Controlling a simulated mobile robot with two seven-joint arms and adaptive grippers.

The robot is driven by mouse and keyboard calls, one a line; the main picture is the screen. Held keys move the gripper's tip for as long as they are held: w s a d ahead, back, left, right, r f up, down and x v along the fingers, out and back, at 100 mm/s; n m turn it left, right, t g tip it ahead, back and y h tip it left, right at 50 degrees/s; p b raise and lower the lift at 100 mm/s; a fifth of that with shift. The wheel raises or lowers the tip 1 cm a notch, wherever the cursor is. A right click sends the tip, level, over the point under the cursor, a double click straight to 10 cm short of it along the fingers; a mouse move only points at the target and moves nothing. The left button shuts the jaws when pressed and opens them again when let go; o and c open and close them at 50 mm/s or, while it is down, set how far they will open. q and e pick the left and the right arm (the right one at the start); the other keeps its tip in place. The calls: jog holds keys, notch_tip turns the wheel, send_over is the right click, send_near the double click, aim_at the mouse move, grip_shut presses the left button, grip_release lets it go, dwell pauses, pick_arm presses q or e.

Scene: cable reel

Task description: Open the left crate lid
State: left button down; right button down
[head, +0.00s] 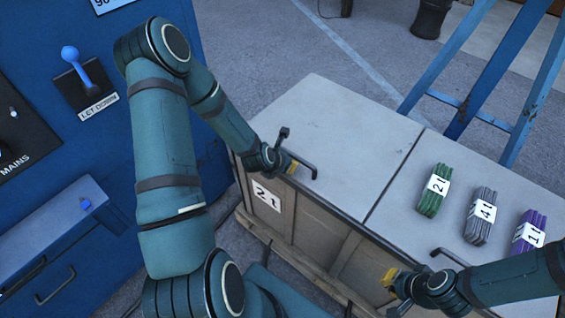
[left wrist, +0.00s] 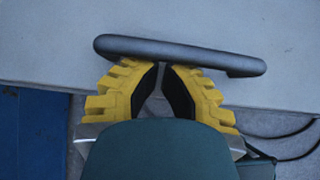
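My left gripper (head: 291,167) is at this handle. In the left wrist view its yellow fingers (left wrist: 160,70) nearly meet at the tips, right at the bar's lower edge; whether they touch or hook under it is unclear. My right gripper (head: 388,278) is at the crate's front, left of the right lid's handle (head: 450,257); its opening is too small to tell.
Green (head: 434,190), grey (head: 481,215) and purple (head: 530,230) cable bundles with number tags lie on the right lid (head: 400,210). The left lid top is bare. A blue control cabinet (head: 35,75) stands left; a blue frame (head: 490,75) stands behind the crate.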

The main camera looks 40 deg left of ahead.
pick_arm(q)
jog(key=shift+w+f, duration=0.3)
jog(key=shift+f, duration=0.05)
pick_arm(e)
jog(key=shift+f, duration=0.1)
